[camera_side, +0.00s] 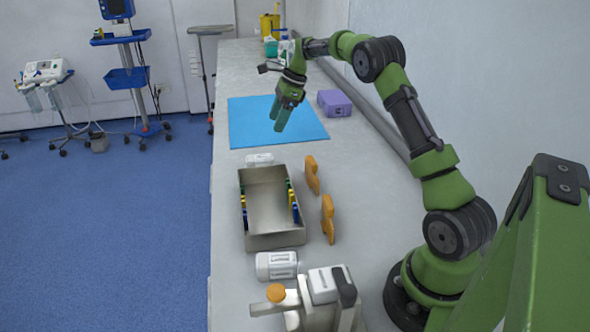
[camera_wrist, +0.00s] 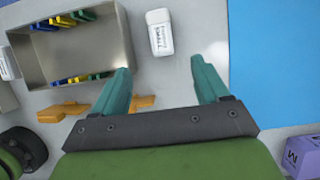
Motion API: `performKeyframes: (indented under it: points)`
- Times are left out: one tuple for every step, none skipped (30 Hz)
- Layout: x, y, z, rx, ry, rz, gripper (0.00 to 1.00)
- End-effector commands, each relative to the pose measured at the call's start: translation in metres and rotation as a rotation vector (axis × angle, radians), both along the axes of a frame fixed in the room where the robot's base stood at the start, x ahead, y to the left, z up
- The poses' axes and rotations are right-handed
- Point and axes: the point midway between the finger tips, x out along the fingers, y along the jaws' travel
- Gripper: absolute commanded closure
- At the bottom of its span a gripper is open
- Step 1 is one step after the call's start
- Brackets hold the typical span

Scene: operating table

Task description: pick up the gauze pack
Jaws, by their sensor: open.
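A small white pack with dark print, which looks like the gauze pack (camera_wrist: 159,33), lies on the table between the metal tray and the blue mat. It also shows in the side view (camera_side: 259,160), just beyond the tray's far end. My gripper (camera_side: 281,117) is open and empty, pointing down above the blue mat in the side view. In the wrist view the two teal fingers (camera_wrist: 160,72) are spread apart, and the pack lies beyond their tips, roughly in line with the gap. The print is too small to read.
The metal tray (camera_side: 247,225) holds several coloured items along its sides. Two orange pieces (camera_side: 312,175) stand right of it. A second white pack (camera_side: 277,265) lies at its near end. A purple box (camera_side: 334,103) sits by the blue mat (camera_side: 250,123). The mat is bare.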

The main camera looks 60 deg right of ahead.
Motion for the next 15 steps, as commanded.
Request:
performKeyframes:
  points:
    - [0.002, 0.004, -0.011, 0.003, 0.005, 0.002, 0.26]
    - [0.004, 0.006, -0.017, 0.002, 0.004, 0.003, 0.26]
    - [0.006, 0.008, -0.025, 0.002, 0.003, 0.004, 0.26]
    - [0.008, 0.010, -0.032, 0.003, 0.004, 0.004, 0.26]
    - [0.010, 0.012, -0.038, 0.002, 0.003, 0.005, 0.26]
    - [0.012, 0.015, -0.046, 0.001, 0.004, 0.004, 0.26]
    - [0.014, 0.016, -0.052, 0.001, 0.004, 0.004, 0.26]
    - [0.016, 0.018, -0.058, 0.001, 0.003, 0.003, 0.26]
    - [0.018, 0.020, -0.065, 0.001, 0.003, 0.004, 0.26]
    - [0.019, 0.022, -0.070, -0.001, 0.002, 0.005, 0.26]
    - [0.021, 0.023, -0.075, 0.000, 0.003, 0.005, 0.26]
    - [0.023, 0.025, -0.080, -0.001, 0.001, 0.005, 0.26]
    - [0.024, 0.026, -0.084, 0.000, 0.001, 0.004, 0.26]
    - [0.025, 0.027, -0.087, 0.000, 0.002, 0.005, 0.26]
    - [0.026, 0.028, -0.090, -0.001, 0.000, 0.004, 0.26]
